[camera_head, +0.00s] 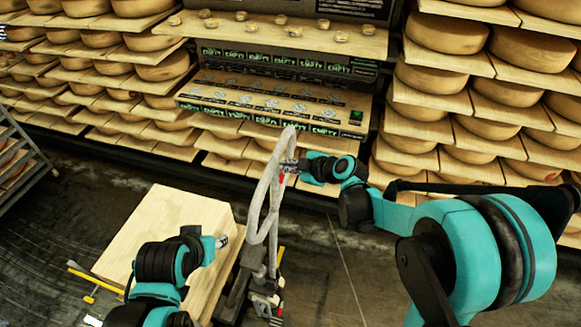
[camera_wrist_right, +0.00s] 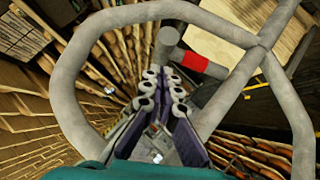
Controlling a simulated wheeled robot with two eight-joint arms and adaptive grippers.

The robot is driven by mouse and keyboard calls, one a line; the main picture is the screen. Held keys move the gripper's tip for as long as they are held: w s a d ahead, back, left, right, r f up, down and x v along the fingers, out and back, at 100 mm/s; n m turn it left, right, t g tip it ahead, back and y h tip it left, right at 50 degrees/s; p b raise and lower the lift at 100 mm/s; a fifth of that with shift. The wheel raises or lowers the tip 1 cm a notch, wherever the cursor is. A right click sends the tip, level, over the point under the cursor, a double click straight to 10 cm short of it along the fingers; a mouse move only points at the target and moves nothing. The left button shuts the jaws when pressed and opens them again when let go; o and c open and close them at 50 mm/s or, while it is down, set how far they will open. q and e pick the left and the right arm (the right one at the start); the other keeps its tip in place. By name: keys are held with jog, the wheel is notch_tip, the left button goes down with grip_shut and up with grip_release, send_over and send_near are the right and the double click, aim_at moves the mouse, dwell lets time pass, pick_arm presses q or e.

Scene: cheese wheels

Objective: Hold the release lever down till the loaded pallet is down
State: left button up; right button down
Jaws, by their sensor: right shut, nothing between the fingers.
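The grey looped handle (camera_head: 268,185) of the pallet jack stands upright in the middle of the head view. The release lever (camera_wrist_right: 205,65), grey with a red band, shows inside the loop in the right wrist view. My right gripper (camera_head: 291,167) is at the handle's right side; in the wrist view its shut, empty fingers (camera_wrist_right: 164,78) reach into the loop just beside the lever. I cannot tell whether they touch it. The load, a pale wooden box (camera_head: 170,225), is left of the handle; the pallet under it is hidden. My left gripper (camera_head: 222,241) is near the box's right edge, its jaws unclear.
Shelves of cheese wheels (camera_head: 455,90) line the back and right. A central rack with marked boards (camera_head: 275,100) stands behind the handle. A grey metal rack (camera_head: 22,160) is at the left edge. Dark floor (camera_head: 335,255) is open right of the jack.

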jog(key=shift+w+f, duration=0.25)
jog(key=shift+f, duration=0.2)
